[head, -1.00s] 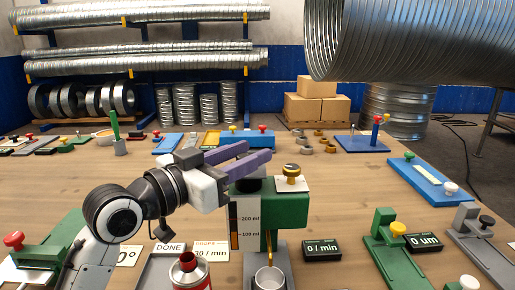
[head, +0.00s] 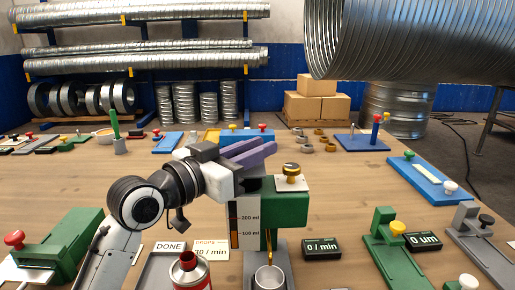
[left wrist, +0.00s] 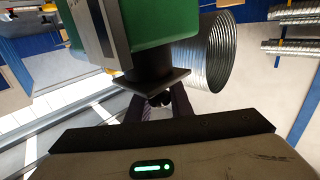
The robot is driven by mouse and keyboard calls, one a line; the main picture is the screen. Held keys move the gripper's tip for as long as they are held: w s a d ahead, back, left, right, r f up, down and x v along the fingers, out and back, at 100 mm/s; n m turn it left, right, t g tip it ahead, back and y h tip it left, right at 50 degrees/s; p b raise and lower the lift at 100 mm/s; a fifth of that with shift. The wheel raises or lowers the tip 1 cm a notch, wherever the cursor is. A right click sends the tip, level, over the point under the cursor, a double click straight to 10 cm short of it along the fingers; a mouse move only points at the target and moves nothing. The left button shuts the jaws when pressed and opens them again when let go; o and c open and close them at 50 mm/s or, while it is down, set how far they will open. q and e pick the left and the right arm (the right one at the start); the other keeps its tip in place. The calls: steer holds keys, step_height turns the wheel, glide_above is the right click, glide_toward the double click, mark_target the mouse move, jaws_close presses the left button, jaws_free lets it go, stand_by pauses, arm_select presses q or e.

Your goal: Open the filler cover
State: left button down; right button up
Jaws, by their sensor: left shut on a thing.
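A green dispenser (head: 290,210) with a white ml scale stands at the middle of the table. A black filler neck (head: 247,184) rises at its left side. The left wrist view shows a flat black square cover (left wrist: 150,79) on the neck, with a small round dark knob (left wrist: 158,98) on it. My left gripper (head: 272,147), with purple fingers, is at the neck's top in the head view. Its fingers are shut on the knob; they partly hide it, and the cover looks seated on the neck. My right gripper is in neither view.
A brass knob (head: 291,169) on a white plate sits on the dispenser, close right of my fingers. A cup (head: 268,279) stands below its spout. A red-topped can (head: 189,267) stands at the front. A display (head: 322,248) reads 0 / min. The table behind is partly clear.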

arm_select(q)
steer(key=a, duration=0.5)
steer(key=shift+a+p, duration=0.1)
steer(key=shift+p, duration=0.25)
steer(key=c, duration=1.6)
jaws_free()
steer(key=shift+s+a, duration=0.1)
steer(key=shift+a, duration=0.05)
steer(key=b+v, duration=0.1)
steer(key=v, duration=0.9)
steer(key=shift+r, duration=0.1)
